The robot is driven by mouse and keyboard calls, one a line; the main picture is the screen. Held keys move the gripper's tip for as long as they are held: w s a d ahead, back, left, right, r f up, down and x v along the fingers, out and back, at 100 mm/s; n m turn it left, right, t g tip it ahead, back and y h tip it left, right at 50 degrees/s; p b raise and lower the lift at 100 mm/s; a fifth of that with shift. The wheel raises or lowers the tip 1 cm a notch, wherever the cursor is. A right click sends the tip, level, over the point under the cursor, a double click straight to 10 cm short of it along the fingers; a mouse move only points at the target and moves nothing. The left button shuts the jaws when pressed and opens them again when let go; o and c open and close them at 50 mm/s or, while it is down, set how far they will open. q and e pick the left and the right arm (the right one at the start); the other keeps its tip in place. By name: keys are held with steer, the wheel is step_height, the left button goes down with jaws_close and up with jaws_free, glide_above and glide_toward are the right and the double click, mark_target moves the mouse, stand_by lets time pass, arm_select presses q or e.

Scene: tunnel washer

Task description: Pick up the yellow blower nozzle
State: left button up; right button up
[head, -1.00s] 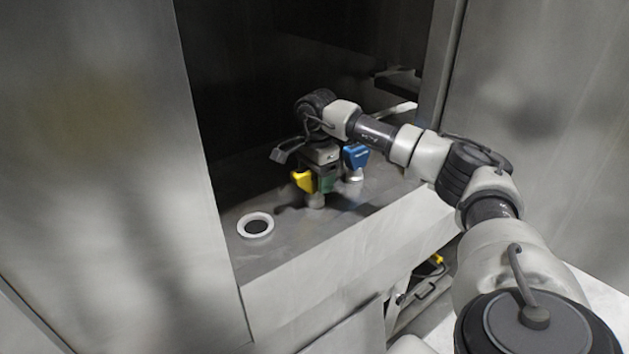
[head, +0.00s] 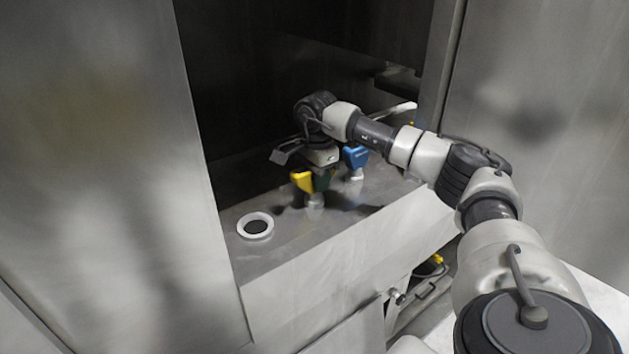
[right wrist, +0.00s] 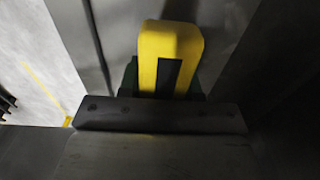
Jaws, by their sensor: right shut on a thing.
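The yellow blower nozzle (head: 302,181) is in the washer opening, above a light round fitting on the grey deck. In the right wrist view the yellow nozzle (right wrist: 170,50) stands in the middle, with a dark strip down its face and dark green parts beside it. My right gripper (head: 320,180) reaches down from above and is shut on the yellow nozzle. The gripper's jaw partly hides the nozzle's lower part in the wrist view. My left gripper is not in view.
A blue nozzle (head: 356,158) stands on the deck just right of my gripper. An empty white ring (head: 255,226) is set in the deck (head: 290,243) at the left. Steel walls flank the opening. A lower compartment with a yellow part (head: 436,261) lies below right.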

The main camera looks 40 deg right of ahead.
steer(key=shift+r, duration=0.1)
steer(key=shift+r, duration=0.35)
steer(key=r+b, duration=0.1)
steer(key=r, duration=0.1)
steer(key=r+b, duration=0.1)
steer(key=r, duration=0.1)
steer(key=shift+s+d+b, duration=0.25)
steer(key=shift+d+b, duration=0.05)
steer(key=shift+d, duration=0.1)
steer(key=s+d+r, duration=0.6)
steer(key=s+d, duration=0.1)
steer(key=shift+s+d+r+b, duration=0.25)
steer(key=shift+d+r+b, duration=0.1)
steer(key=shift+d+b, duration=0.05)
